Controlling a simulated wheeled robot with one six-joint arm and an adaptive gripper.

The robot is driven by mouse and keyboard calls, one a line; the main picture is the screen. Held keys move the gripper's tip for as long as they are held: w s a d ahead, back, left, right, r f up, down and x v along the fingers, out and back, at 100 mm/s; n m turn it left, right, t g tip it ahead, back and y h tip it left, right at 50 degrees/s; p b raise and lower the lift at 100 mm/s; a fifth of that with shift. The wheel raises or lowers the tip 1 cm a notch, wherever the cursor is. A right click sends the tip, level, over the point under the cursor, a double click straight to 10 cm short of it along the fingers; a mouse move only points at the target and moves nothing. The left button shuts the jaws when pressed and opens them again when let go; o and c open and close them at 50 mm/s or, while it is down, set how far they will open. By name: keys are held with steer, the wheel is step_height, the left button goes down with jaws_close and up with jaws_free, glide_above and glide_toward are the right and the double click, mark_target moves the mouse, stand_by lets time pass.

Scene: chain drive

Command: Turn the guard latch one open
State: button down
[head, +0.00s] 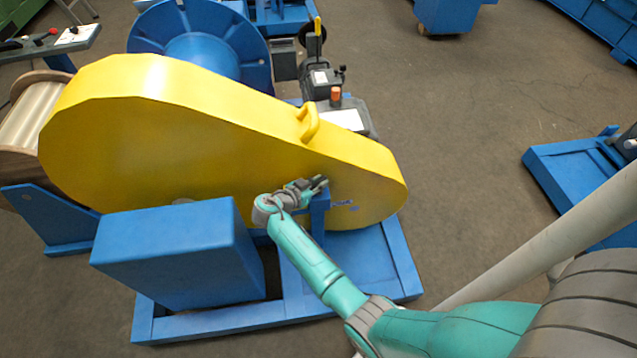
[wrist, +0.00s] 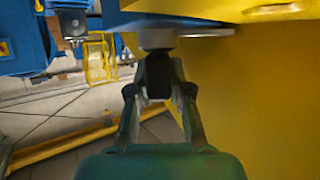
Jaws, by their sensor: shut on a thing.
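The large yellow chain guard (head: 230,130) stands on a blue frame. My gripper (head: 318,184) is at its lower near side, beside the top of a blue post (head: 319,215). In the wrist view the fingertips (wrist: 158,78) are closed together just under a grey round pivot (wrist: 155,39) with a flat metal plate (wrist: 208,33). I take this to be guard latch one; its handle is mostly hidden between the fingers. The yellow guard wall (wrist: 260,90) is close on the right. The latch's angle cannot be made out.
A yellow handle (head: 308,122) rises from the guard's top edge. A blue box (head: 170,250) stands left of my arm on the base frame (head: 405,260). A motor with controls (head: 340,115) sits behind the guard. The floor at right is open, apart from a blue stand (head: 570,180).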

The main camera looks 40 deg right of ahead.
stand_by(0.4)
steer(key=c, duration=1.1)
jaws_free()
steer(key=v, duration=1.2)
steer(key=shift+w, duration=0.1)
